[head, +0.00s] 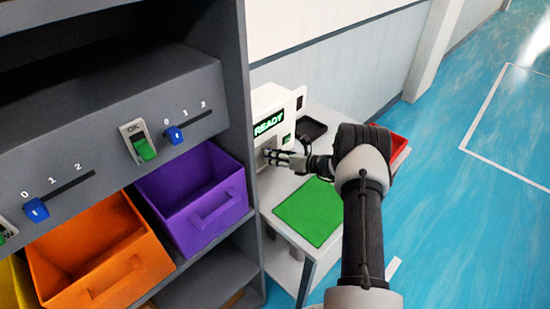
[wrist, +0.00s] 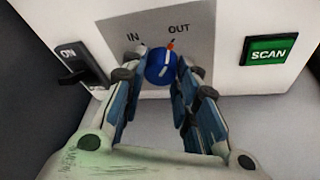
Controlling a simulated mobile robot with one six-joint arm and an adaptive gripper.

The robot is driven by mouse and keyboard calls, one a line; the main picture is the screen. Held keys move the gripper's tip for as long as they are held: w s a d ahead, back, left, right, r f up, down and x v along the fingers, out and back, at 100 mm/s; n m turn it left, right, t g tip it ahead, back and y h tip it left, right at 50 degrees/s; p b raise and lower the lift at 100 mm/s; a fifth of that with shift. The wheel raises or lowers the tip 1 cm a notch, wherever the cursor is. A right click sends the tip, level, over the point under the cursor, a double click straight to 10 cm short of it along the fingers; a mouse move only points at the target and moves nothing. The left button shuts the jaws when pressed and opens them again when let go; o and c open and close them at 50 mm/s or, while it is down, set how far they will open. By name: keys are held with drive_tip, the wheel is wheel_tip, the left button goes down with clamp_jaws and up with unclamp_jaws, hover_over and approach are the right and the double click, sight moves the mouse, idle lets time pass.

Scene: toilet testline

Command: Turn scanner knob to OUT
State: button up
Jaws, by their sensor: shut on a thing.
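The scanner (head: 272,112) is a white box on a small table, with a green READY display. In the wrist view, its blue round knob (wrist: 161,66) sits on a grey panel below the labels IN and OUT. The knob's orange pointer (wrist: 170,46) points up and slightly right, at the mark under OUT. My gripper (wrist: 160,76) is shut on the knob, with one finger on each side of it. In the head view, my gripper (head: 272,156) is at the scanner's front and hides the knob.
A green SCAN button (wrist: 269,49) is right of the knob, and a black ON switch (wrist: 80,66) is left. A green mat (head: 308,211) lies on the table, with a red tray (head: 398,146) behind my arm. A grey shelf (head: 236,75) with coloured bins stands close on the left.

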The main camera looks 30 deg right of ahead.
idle(0.3)
drive_tip(key=o, duration=1.1)
drive_tip(key=shift+c, duration=0.2)
drive_tip(key=v, duration=1.2)
drive_tip(key=shift+r, duration=0.1)
